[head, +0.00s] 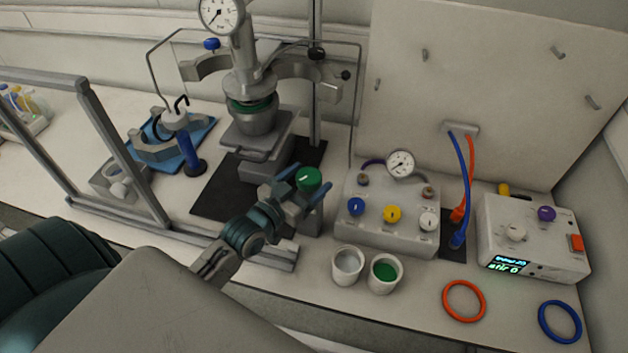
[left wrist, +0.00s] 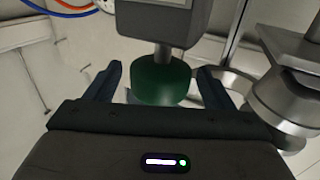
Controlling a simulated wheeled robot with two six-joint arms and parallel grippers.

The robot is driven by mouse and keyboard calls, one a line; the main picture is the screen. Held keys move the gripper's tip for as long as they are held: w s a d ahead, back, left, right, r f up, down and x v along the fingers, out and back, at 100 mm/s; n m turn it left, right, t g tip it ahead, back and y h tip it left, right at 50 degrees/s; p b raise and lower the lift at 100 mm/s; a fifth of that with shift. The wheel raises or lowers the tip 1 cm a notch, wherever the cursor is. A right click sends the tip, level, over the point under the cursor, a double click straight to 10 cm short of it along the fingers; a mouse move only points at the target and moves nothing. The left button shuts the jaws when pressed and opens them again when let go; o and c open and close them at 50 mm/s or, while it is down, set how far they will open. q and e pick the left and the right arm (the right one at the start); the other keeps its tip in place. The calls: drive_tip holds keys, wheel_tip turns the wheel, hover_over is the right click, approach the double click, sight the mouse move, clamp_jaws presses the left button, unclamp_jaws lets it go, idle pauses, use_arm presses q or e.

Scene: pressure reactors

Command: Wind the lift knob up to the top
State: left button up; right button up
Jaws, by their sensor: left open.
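The green lift knob (head: 309,179) sits on the front of the reactor stand, low and right of the lift platform (head: 285,125). In the left wrist view the knob (left wrist: 163,82) hangs on a short shaft between my fingers. My left gripper (head: 302,192) is open, with one finger on each side of the knob. Gaps show between the fingers and the knob in the left wrist view, so it is not gripped. The grey reactor vessel (head: 255,119) with a green ring stands on the platform under the head. My right gripper is not in view.
A grey frame (head: 110,135) stands at the left of the stand. A valve box (head: 385,236) with coloured knobs is close right of my gripper. Two white cups (head: 347,268) stand in front. A stirrer control box (head: 530,265) and loose rings (head: 464,320) are further right.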

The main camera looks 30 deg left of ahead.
use_arm(q)
drive_tip(key=shift+w+d, duration=0.15)
drive_tip(key=shift+w, duration=0.55)
drive_tip(key=shift+w+d, duration=0.1)
drive_tip(key=shift+w, duration=0.55)
drive_tip(key=c, duration=1)
drive_tip(key=o, duration=1)
drive_tip(key=shift+s, duration=0.1)
